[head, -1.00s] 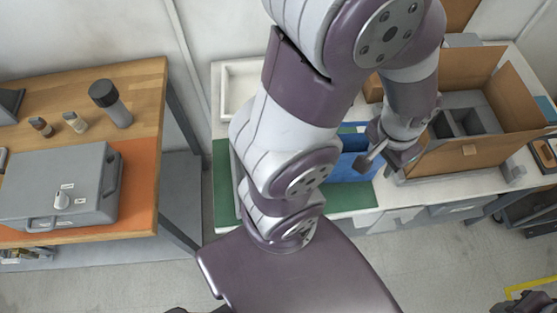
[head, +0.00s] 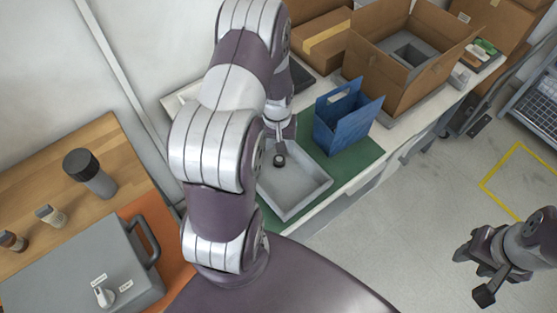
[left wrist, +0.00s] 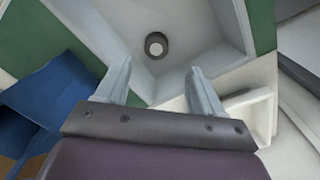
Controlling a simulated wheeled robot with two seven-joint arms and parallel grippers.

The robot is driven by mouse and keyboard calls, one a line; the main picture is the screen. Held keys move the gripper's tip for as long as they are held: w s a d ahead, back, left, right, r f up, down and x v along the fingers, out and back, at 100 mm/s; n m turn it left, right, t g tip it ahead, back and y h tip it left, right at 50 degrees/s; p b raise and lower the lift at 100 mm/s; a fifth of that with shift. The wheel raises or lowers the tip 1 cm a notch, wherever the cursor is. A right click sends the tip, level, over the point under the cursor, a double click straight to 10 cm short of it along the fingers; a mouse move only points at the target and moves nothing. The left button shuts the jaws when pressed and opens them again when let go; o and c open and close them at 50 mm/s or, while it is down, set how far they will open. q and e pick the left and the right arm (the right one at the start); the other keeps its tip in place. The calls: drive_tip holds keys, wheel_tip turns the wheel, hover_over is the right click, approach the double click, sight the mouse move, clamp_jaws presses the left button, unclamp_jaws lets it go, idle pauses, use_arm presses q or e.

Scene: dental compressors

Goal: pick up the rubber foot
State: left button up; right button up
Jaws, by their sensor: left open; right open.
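The rubber foot (left wrist: 155,45) is a small dark grey ring with a pale centre hole. In the left wrist view it lies inside a light grey tray (left wrist: 190,20), ahead of my left gripper (left wrist: 160,78). The two fingers are spread, with nothing between them, and the foot lies beyond their tips, roughly midway across. My right gripper (head: 472,258) is open and empty over the floor at the right.
A blue holder (head: 345,120) stands on the green mat (head: 355,165) beside the tray. An open cardboard box (head: 405,75) stands farther back.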

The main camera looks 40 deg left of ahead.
sight(279, 159)
use_arm(q)
drive_tip(key=shift+s+f, duration=0.1)
drive_tip(key=shift+f, duration=0.4)
drive_tip(key=f, duration=0.3)
drive_tip(key=f+p, duration=0.1)
drive_tip(key=f, duration=0.1)
drive_tip(key=shift+w+d+f, duration=0.2)
drive_tip(key=shift+d, duration=0.1)
drive_tip(key=c, duration=1.1)
